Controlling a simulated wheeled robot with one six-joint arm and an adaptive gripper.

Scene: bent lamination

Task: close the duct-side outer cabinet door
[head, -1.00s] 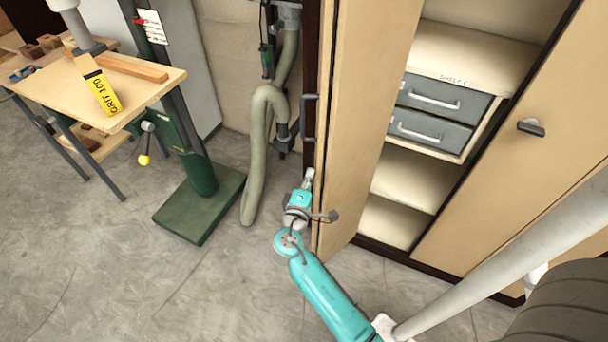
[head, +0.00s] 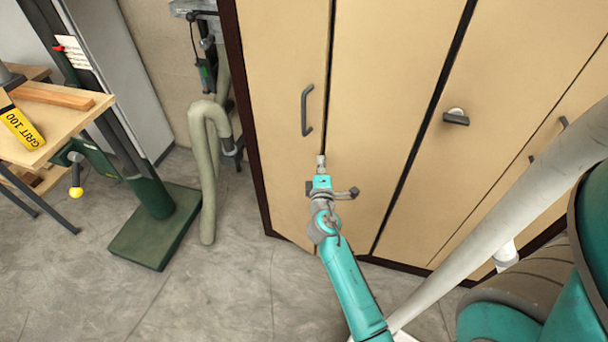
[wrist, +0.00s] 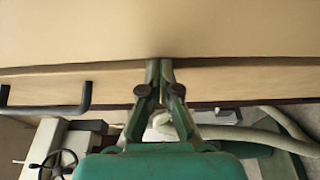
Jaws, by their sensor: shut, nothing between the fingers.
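The duct-side outer cabinet door (head: 275,90) is the leftmost beige panel, beside the duct hose. It has a dark bar handle (head: 307,110) near its right edge. It covers the cabinet front there, and no interior shows. I cannot tell whether it is fully flush. The neighbouring panel (head: 385,90) lies to its right across a dark seam. My gripper (head: 321,160) is shut and empty, with its tips at or very near the door face by that seam, below the handle. In the wrist view my gripper (wrist: 165,65) meets a panel edge, and the handle (wrist: 45,105) is at left.
The pale duct hose (head: 205,170) hangs left of the cabinet. A green machine base (head: 155,230) and a workbench (head: 55,110) stand farther left. A slanted pale pipe (head: 510,215) crosses the right foreground. Concrete floor (head: 220,290) is clear in front.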

